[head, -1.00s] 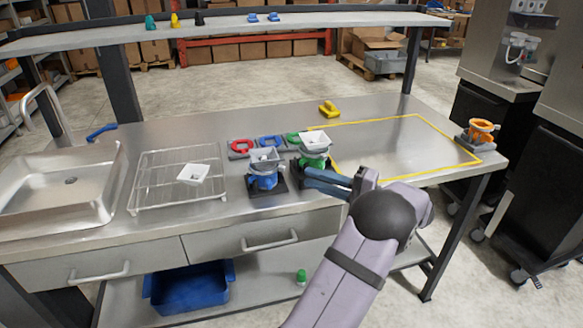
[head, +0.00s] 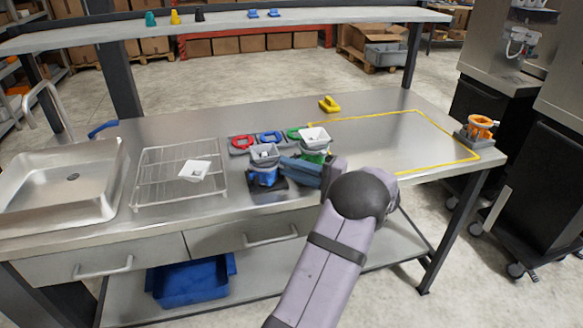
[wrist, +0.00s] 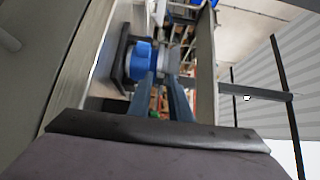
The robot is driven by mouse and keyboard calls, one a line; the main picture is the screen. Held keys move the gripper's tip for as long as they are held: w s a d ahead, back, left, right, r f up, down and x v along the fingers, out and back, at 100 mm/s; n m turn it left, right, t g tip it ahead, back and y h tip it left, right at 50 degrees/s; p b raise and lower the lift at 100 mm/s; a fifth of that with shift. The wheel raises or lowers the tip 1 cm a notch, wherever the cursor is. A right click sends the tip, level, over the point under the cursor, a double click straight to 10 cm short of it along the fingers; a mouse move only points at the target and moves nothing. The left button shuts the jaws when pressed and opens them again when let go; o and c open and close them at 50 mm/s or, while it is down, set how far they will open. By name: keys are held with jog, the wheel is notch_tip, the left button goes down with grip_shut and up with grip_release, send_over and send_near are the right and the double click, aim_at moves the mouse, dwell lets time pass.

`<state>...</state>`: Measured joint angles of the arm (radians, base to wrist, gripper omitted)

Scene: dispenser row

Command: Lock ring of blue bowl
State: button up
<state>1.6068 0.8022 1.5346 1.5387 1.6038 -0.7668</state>
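The blue bowl unit (head: 262,177) stands upright on a black base on the steel table, with a pale square hopper (head: 265,152) on top. In the wrist view its blue body (wrist: 142,62) lies just beyond the fingertips, left of centre. My gripper (head: 284,168) points left at the unit's right side, close to its upper part. Its two blue-grey fingers are apart in the wrist view (wrist: 163,77), with nothing clearly held. I cannot tell whether they touch the unit. A blue ring (head: 270,138) lies behind the unit, between a red ring (head: 241,142) and a green ring (head: 293,134).
A green unit (head: 314,155) with a white hopper (head: 313,137) stands close behind my gripper. A wire rack (head: 150,180) with a white piece (head: 194,171) is left. A yellow-outlined area (head: 398,172) on the right is clear. An orange unit (head: 480,128) stands at the right edge.

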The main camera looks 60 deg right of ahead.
jog(key=shift+c, duration=0.6)
grip_shut()
